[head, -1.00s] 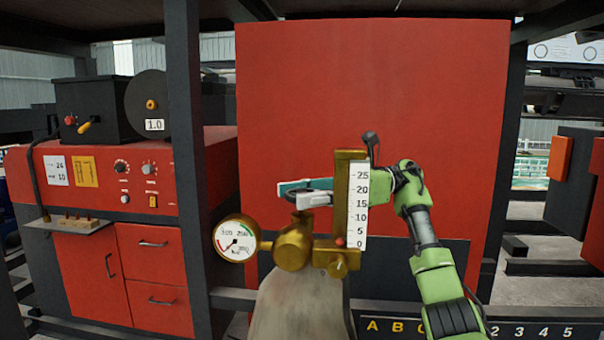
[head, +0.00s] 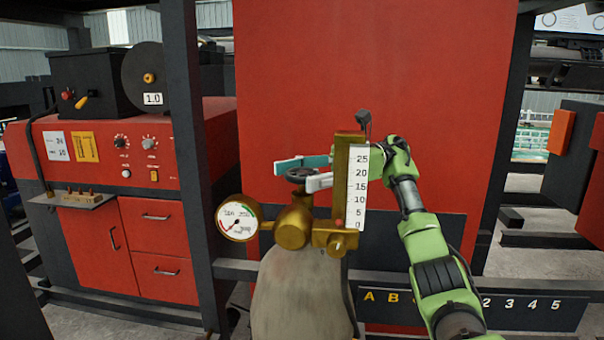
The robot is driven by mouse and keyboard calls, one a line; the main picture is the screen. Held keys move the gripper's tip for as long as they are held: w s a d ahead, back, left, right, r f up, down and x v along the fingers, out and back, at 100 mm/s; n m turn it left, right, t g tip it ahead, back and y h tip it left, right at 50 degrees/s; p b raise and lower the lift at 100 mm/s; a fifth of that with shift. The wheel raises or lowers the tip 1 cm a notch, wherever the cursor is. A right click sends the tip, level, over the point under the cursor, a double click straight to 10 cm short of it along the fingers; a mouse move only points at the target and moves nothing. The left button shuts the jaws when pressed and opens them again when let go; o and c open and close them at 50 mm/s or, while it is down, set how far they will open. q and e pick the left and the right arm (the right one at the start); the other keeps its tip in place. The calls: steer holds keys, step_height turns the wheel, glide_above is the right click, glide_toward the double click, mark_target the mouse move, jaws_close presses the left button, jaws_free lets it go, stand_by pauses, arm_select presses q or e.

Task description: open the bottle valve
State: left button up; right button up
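A grey gas bottle (head: 300,298) stands upright in the lower middle of the head view, with a brass valve body (head: 294,228) on top. A small dark handwheel (head: 299,173) sits above the valve body. My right gripper (head: 297,172) reaches in from the right behind the brass flow column. Its teal finger is on the far side of the handwheel and its pale finger on the near side. The fingers are apart around the wheel; I cannot tell whether they touch it. My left gripper is not in view.
A round pressure gauge (head: 239,218) sticks out left of the valve. The brass column with a white scale (head: 357,187) stands close to my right gripper. A red panel (head: 420,90) is behind. A red welding machine (head: 100,160) stands at the left.

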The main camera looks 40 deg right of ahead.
mark_target(302, 172)
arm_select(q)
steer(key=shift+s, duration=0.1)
arm_select(e)
steer(key=shift+r, duration=0.1)
steer(key=shift+r, duration=4.9)
steer(key=shift+f, duration=0.1)
